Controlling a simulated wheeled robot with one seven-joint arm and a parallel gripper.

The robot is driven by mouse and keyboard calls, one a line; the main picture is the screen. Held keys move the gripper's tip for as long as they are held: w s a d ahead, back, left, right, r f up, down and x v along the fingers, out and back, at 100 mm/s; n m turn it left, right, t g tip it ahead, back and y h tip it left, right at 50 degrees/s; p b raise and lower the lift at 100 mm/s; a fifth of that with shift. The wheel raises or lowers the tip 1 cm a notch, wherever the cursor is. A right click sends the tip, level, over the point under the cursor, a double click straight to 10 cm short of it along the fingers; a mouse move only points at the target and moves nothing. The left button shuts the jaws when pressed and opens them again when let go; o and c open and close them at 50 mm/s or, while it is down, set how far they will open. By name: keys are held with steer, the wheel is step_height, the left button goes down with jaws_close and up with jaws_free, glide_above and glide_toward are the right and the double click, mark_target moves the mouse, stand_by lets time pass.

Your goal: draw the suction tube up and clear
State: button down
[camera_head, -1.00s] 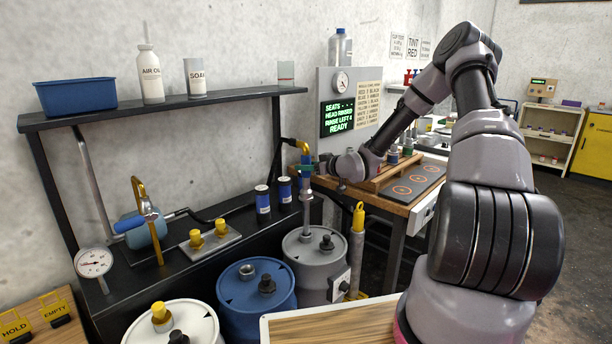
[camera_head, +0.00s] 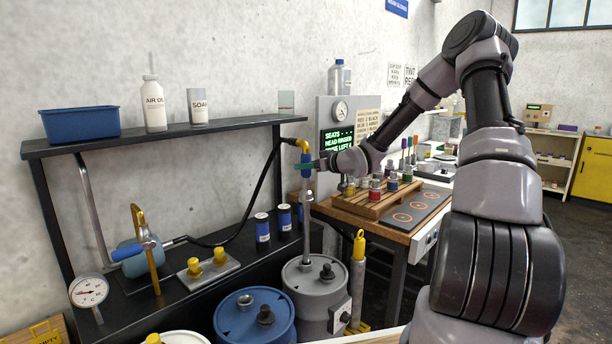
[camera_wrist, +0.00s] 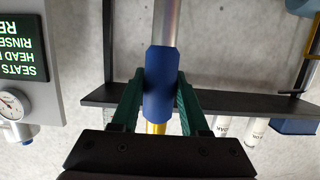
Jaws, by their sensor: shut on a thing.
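The suction tube is upright, with a yellow elbow (camera_head: 302,145) on top, a blue sleeve (camera_head: 306,168) and a bare grey pipe (camera_head: 306,215) below. My gripper (camera_head: 308,166) is shut on the blue sleeve; in the wrist view its green fingers (camera_wrist: 160,100) press both sides of the sleeve (camera_wrist: 160,82). The pipe's lower part meets the top of the grey drum (camera_head: 316,292) at its opening. Whether the pipe's end is still inside cannot be told.
A black hose (camera_head: 262,190) runs from the elbow to the pump (camera_head: 145,250). A black shelf (camera_head: 200,132) is close behind and left of the tube. A blue drum (camera_head: 254,318) stands beside the grey one. A wooden rack of small bottles (camera_head: 378,200) is to the right.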

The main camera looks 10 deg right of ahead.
steer(key=shift+r, duration=6)
